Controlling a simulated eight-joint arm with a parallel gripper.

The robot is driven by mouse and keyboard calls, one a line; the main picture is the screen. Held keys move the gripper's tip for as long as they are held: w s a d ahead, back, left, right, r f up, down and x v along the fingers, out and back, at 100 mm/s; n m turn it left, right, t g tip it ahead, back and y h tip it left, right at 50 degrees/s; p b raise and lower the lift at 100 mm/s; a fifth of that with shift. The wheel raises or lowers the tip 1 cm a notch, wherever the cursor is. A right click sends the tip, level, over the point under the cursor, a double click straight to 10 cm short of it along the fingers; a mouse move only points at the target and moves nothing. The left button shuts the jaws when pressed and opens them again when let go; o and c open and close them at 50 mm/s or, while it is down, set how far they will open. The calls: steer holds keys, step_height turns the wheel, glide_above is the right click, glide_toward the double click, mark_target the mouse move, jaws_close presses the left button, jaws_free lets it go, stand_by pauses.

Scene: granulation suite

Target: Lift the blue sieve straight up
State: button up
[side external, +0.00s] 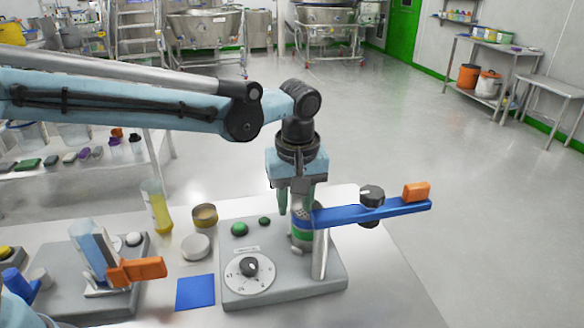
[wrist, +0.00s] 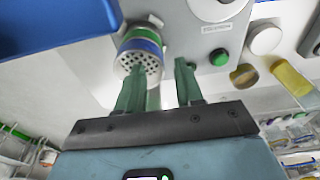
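The blue sieve shows as a blue band just under the grey perforated top of a short upright stack, in the wrist view (wrist: 139,46) and the side view (side external: 299,226). A green-banded ring (side external: 301,236) sits directly below it, with a pale ring at the bottom. The stack stands on a grey base plate (side external: 285,290). My gripper (side external: 295,209) points down just above the stack, fingers apart. In the wrist view my gripper (wrist: 160,67) has nothing between its fingers. The stack lies beyond the left finger, which overlaps its edge; I cannot tell whether they touch.
A long blue arm (side external: 345,213) on a metal post (side external: 320,256) runs right beside the stack, with a black knob (side external: 371,196) and orange block (side external: 416,191). A dial (side external: 249,275) and green buttons are on the plate. Tins and a yellow-filled cylinder (side external: 157,208) stand left.

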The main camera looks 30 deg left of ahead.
mark_target(295, 221)
steer(key=shift+f, duration=0.75)
jaws_close()
steer(key=shift+r, duration=0.1)
step_height(295, 221, up, 13)
stand_by(0.9)
